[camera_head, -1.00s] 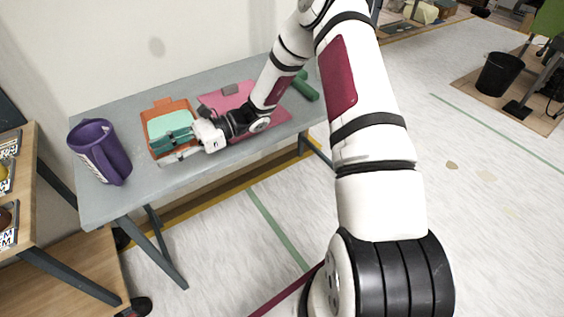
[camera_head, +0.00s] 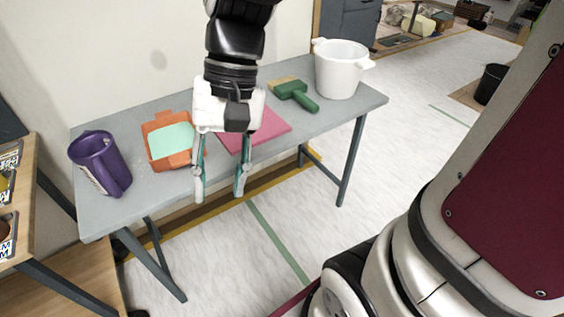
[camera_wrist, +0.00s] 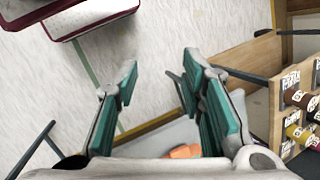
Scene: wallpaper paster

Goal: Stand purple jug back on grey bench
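The purple jug (camera_head: 108,165) stands at the left end of the grey bench (camera_head: 150,205) in the head view. It looks upright, with its open mouth up and a pale label on its side. My gripper (camera_head: 219,192) hangs fingers-down at the bench's front edge, right of the jug and well apart from it. Its two fingers are spread with nothing between them. The wrist view also shows my gripper (camera_wrist: 158,76) open and empty, with part of the bench (camera_wrist: 160,140) behind the fingers. I cannot make out the jug in the wrist view.
An orange tray (camera_head: 152,127) with a mint-green inside sits beside the jug. A pink board (camera_head: 272,128), a green brush (camera_head: 300,98) and a white pot (camera_head: 340,75) lie farther right. A wooden rack (camera_head: 35,190) stands left of the bench.

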